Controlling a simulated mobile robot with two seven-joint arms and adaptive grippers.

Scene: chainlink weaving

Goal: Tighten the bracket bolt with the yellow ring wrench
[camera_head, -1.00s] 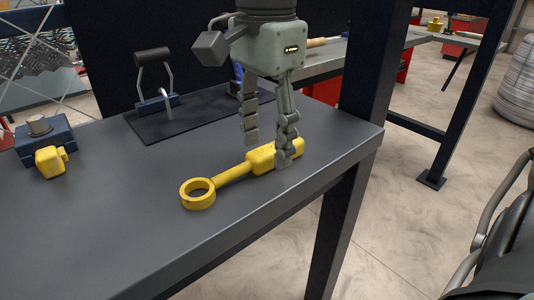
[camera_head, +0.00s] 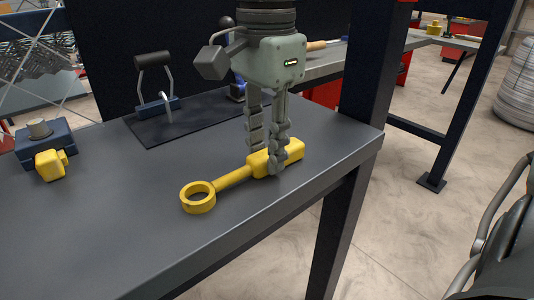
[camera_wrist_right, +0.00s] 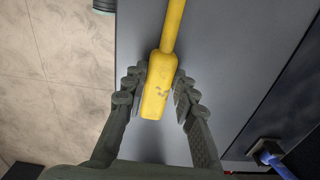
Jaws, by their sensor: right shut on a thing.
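The yellow ring wrench (camera_head: 232,178) lies flat on the grey workbench, its ring toward the front left and its thick handle toward the right. My right gripper (camera_head: 267,165) points down and is shut on the thick handle. In the right wrist view the handle (camera_wrist_right: 158,85) sits between the two fingers. A blue bracket block (camera_head: 45,142) with a grey round bolt head (camera_head: 39,129) on top stands at the left of the bench, a yellow block (camera_head: 51,165) at its front. My left gripper is in no view.
A dark mat (camera_head: 190,118) at the back of the bench (camera_head: 120,225) holds a clamp-like tool with a black handle (camera_head: 153,59). A dark post (camera_head: 368,70) rises behind the bench's right end. The bench between bracket and wrench is clear.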

